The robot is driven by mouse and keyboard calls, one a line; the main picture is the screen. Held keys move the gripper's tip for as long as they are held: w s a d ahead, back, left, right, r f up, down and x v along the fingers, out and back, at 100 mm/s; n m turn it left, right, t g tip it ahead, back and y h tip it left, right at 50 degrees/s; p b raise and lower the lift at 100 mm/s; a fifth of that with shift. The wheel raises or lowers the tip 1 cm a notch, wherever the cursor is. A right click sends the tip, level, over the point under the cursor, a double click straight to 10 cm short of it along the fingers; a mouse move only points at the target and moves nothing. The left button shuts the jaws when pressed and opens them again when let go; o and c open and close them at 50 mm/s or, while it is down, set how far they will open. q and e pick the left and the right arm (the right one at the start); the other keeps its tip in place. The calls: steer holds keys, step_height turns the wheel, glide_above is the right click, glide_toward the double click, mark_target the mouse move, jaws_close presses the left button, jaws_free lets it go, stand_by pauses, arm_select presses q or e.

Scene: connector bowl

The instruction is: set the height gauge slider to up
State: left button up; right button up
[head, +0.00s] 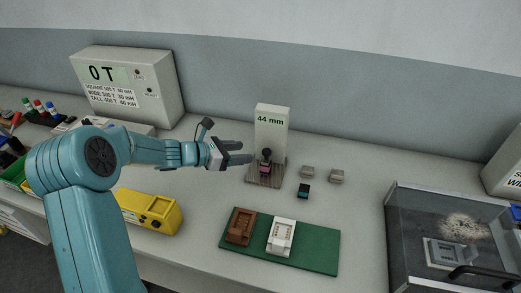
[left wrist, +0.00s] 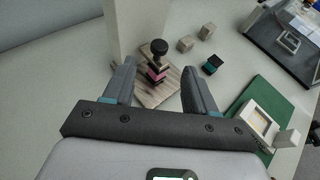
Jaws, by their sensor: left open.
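The height gauge (head: 271,135) is a pale upright post reading "44 mm" on a wooden base (head: 264,181). Its dark slider knob (head: 267,153) sits low in front of the post, just above a pink block (head: 264,169). In the left wrist view the black knob (left wrist: 159,47) and the pink and dark stack (left wrist: 156,73) show beyond the fingers. My left gripper (head: 240,154) is open and empty, to the left of the gauge at about knob height and apart from it. In the left wrist view the open fingers (left wrist: 158,90) frame the stack. My right gripper is out of view.
Two grey-brown blocks (head: 308,171) (head: 337,176) and a dark teal-topped block (head: 303,190) lie right of the gauge. A green mat (head: 315,259) with brown and white fixtures is in front. A clear-sided box (head: 400,240) stands at right, a yellow device (head: 158,211) at left.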

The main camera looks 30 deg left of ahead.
mark_target(266, 151)
arm_select(q)
steer(key=p+x, duration=0.1)
steer(key=x, duration=0.6)
steer(key=shift+w+d+f, duration=0.1)
steer(key=shift+w+f, duration=0.05)
steer(key=shift+w, duration=0.2)
